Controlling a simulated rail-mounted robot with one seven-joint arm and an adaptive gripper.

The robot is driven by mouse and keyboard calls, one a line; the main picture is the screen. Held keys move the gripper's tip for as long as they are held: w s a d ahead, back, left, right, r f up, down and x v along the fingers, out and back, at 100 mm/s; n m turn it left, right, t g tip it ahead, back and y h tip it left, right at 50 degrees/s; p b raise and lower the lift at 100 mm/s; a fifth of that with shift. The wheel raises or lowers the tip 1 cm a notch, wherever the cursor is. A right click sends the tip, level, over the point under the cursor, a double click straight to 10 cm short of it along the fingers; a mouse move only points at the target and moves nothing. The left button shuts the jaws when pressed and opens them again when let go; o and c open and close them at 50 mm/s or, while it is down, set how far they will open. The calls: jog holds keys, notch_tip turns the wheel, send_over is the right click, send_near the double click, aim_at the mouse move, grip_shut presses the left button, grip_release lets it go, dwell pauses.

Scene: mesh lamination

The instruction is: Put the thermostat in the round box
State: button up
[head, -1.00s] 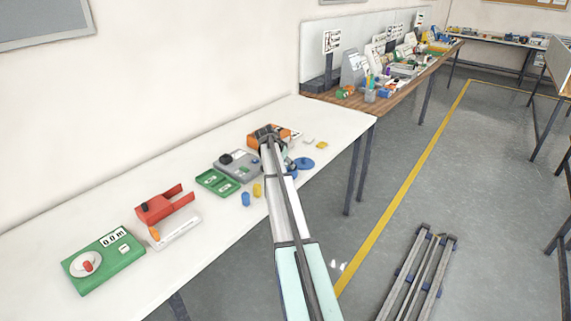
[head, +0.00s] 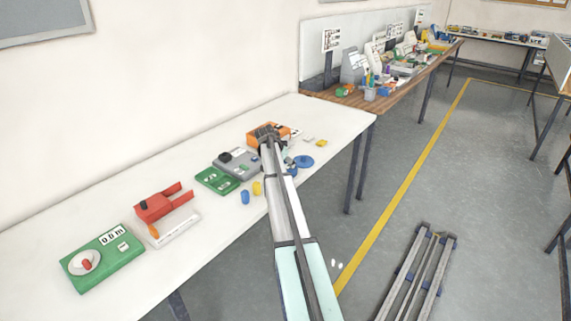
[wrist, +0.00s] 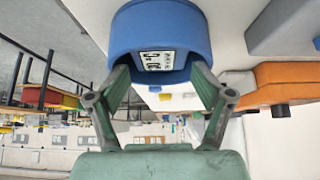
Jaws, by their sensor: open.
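A blue round thing (wrist: 160,32) with a white printed label fills the top middle of the wrist view. I cannot tell whether it is the thermostat or the round box. My gripper (wrist: 161,76) is open, with its fingers spread at the two sides of the near end of this blue thing. I see no clear grip on it. In the head view a blue round thing (head: 303,161) lies on the white table just right of my arm, perhaps the same one. My arm hides the fingertips and the table under them there.
An orange case (head: 282,131) and a grey instrument (head: 240,162) with a green tray (head: 217,181) are close to my arm. Small blue (head: 245,197) and yellow (head: 257,188) pieces stand nearby. A red bracket (head: 160,204) and green meter (head: 100,262) lie left. The table's right edge is close.

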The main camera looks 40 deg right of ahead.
jog(key=shift+a+r+p, duration=0.1)
jog(key=shift+r+p, duration=0.25)
jog(key=shift+r, duration=0.1)
jog(key=b+v, duration=0.2)
jog(key=v, duration=1)
jog(key=shift+r+b, duration=0.2)
jog(key=shift+b, duration=0.15)
jog(key=shift+w, duration=0.1)
